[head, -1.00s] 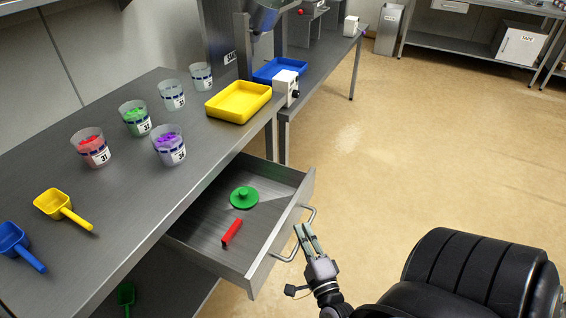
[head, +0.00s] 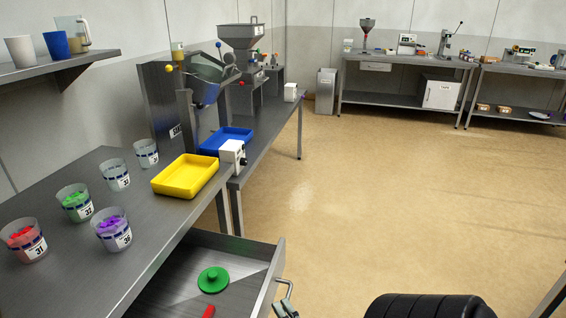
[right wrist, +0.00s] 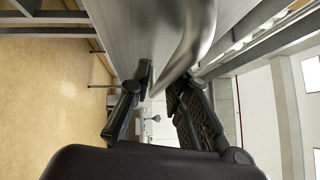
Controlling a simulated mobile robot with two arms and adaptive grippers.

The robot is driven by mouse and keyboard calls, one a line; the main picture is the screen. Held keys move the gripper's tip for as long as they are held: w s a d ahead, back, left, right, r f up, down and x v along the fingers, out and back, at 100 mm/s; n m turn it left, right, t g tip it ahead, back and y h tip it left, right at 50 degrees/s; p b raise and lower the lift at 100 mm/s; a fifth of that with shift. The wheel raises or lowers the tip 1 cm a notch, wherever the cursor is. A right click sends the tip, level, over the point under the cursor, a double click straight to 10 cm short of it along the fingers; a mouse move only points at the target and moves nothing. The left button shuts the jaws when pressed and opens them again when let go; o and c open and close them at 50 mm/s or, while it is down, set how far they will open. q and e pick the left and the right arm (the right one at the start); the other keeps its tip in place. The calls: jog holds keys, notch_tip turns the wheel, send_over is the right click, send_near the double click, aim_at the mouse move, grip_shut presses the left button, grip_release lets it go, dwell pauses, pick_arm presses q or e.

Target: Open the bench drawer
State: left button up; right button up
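The bench drawer (head: 192,270) stands pulled out from under the metal bench at the lower left of the head view. Its front panel (head: 267,281) faces right and bears a metal handle (head: 289,288). A green lidded disc (head: 213,279) and part of a red object (head: 209,311) lie inside. My right gripper (head: 286,309) is at the handle, cut by the bottom edge. In the right wrist view its two fingers (right wrist: 160,76) lie either side of the handle bar (right wrist: 190,38) and appear closed on it. My left gripper is out of view.
The bench top carries a yellow tray (head: 186,176), a white box (head: 232,155) and several cups of coloured pieces, including a purple one (head: 113,231). A blue tray (head: 228,138) sits beyond. Open floor (head: 400,200) lies to the right.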

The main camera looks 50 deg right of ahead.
jog(key=shift+o, duration=1.1)
jog(key=shift+r, duration=0.1)
jog(key=v, duration=1.2)
